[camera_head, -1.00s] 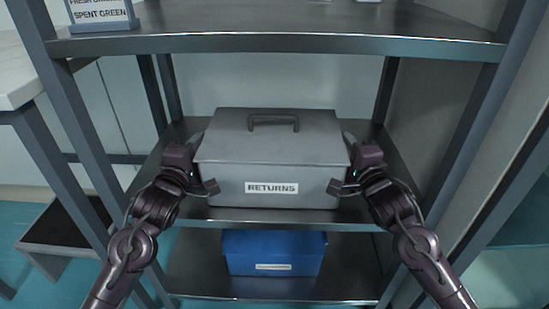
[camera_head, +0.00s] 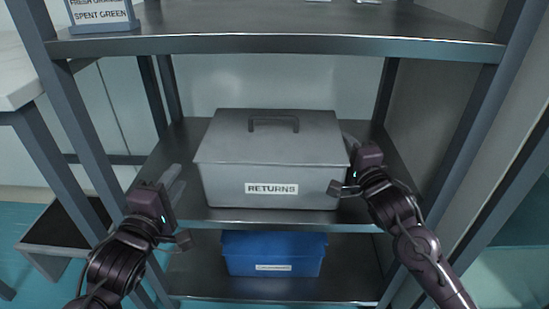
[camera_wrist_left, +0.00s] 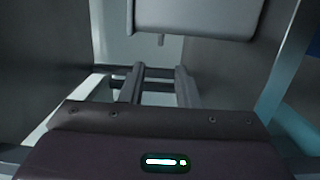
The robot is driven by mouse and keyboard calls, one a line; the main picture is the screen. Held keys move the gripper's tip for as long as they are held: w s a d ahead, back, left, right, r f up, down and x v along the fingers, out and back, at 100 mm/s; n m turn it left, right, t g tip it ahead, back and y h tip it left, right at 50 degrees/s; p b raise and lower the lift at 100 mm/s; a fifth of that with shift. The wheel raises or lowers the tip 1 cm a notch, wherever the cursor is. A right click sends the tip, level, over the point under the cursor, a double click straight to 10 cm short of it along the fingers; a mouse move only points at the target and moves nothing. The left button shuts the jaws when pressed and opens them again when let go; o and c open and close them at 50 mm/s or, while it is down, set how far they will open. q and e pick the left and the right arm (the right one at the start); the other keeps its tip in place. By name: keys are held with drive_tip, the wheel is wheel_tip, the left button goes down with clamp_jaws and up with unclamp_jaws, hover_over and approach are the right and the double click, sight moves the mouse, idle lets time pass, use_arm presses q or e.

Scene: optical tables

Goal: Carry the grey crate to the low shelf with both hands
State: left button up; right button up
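The grey lidded crate (camera_head: 270,165), labelled RETURNS, sits upright on the middle shelf (camera_head: 240,216) of the rack, with its handle on top. My left gripper (camera_head: 180,212) is open and empty, apart from the crate, to its lower left. In the left wrist view its two fingers stand apart with nothing between them, and the crate (camera_wrist_left: 200,15) shows at the top. My right gripper (camera_head: 346,165) is at the crate's right side with its fingers spread; I cannot tell whether it touches the crate.
A blue box (camera_head: 273,254) stands on the bottom shelf (camera_head: 200,275). The upper shelf (camera_head: 280,42) passes above the crate and carries a sign (camera_head: 100,14) at the left. Rack posts (camera_head: 70,110) stand on both sides.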

drive_tip(key=v, duration=1.2)
use_arm(q)
drive_tip(key=shift+s+f, duration=0.1)
drive_tip(key=shift+s, duration=0.05)
